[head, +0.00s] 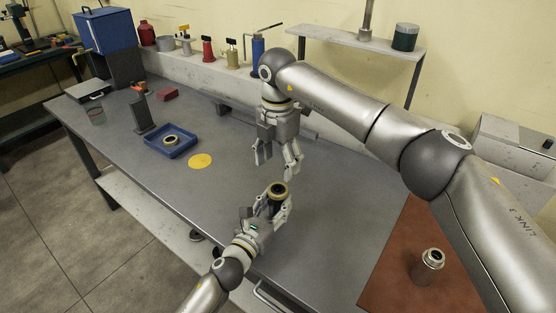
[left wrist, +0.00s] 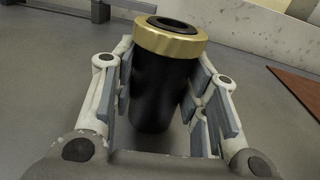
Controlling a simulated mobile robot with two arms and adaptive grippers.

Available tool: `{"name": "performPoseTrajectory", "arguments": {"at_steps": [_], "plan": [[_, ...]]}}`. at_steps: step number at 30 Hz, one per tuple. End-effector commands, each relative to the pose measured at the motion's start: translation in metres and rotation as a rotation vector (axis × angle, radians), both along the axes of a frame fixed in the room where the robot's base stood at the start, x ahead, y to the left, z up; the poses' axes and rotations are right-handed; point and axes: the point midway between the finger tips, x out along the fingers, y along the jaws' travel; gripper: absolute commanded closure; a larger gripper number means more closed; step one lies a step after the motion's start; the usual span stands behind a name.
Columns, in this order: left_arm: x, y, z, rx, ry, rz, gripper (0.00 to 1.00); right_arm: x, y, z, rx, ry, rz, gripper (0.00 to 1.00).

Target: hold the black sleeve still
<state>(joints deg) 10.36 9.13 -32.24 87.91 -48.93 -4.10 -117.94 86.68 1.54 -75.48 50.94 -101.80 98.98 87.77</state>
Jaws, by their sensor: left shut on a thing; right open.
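The black sleeve (left wrist: 160,90) with a brass ring (left wrist: 170,38) on its top stands nearly upright in the left wrist view. My left gripper (left wrist: 163,105) is shut around it, a finger on each side. In the head view the black sleeve (head: 272,206) and the left gripper (head: 271,212) are near the front edge of the bench. My right gripper (head: 278,165) is open and empty, pointing down above the bench, a little behind and above the sleeve. The sleeve's lower end is hidden by the left gripper in the head view.
A blue tray (head: 186,150) holding a brass ring (head: 171,141) and a yellow disc (head: 200,161) lie left of the grippers. A metal cylinder (head: 428,268) stands on a brown mat (head: 385,270) at right. Several tools line the back ledge. The bench (head: 330,190) between sleeve and mat is clear.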

Motion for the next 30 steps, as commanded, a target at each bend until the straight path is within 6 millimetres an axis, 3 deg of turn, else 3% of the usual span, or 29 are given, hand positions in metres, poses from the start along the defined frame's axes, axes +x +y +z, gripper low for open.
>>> {"name": "performPoseTrajectory", "arguments": {"at_steps": [16, 25, 30], "plan": [[0.000, 0.000, -0.001, 0.001, 0.002, 0.000, 1.00, 0.000, 0.000, -0.001, 0.000, 0.001, -0.914, 0.36], [0.000, 0.000, -0.001, 0.001, 0.002, 0.000, 1.00, 0.000, -0.001, -0.003, -0.001, 0.002, -1.109, 0.36], [0.000, 0.000, -0.001, 0.001, 0.002, 0.000, 1.00, -0.001, -0.001, -0.022, -0.002, 0.004, -1.117, 0.36]]}}
